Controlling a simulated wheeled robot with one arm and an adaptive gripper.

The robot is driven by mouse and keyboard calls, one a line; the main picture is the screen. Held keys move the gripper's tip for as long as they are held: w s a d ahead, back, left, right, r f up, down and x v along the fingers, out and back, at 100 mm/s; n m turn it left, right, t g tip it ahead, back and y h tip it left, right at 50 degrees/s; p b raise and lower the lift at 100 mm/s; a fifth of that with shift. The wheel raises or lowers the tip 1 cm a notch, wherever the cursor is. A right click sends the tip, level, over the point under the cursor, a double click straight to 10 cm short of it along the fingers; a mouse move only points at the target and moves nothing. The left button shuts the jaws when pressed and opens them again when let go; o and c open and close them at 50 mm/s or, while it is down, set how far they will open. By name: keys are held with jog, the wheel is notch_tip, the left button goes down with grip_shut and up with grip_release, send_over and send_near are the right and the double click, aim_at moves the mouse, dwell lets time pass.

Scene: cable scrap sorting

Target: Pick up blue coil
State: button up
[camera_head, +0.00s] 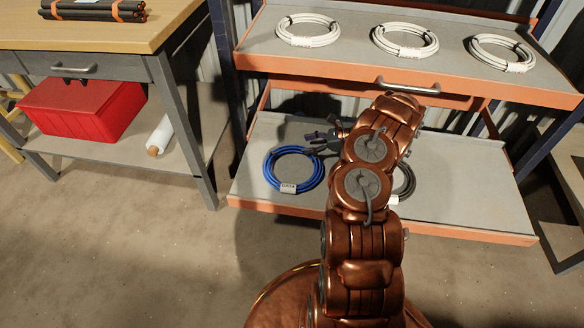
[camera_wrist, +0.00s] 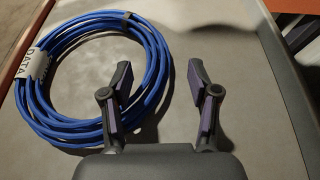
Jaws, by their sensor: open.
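The blue coil (camera_head: 293,170) lies flat on the lower shelf (camera_head: 468,205), toward its left side. It carries a white tag marked DATA. In the wrist view the blue coil (camera_wrist: 157,84) fills the upper left. My gripper (camera_head: 317,138) is just to the right of the coil in the head view. I cannot tell whether the left finger touches the coil.
A dark coil (camera_head: 405,181) lies partly hidden behind my arm on the same shelf. Several white coils, one at the left (camera_head: 307,31), lie on the upper shelf (camera_head: 350,62), which overhangs. A workbench (camera_head: 150,35) with a red box (camera_head: 82,108) beneath stands at left.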

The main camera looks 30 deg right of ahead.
aim_at(297, 146)
jog(key=b+x, duration=0.2)
jog(key=x, duration=0.3)
jog(key=shift+a, duration=0.2)
jog(key=shift+r, duration=0.1)
grip_shut()
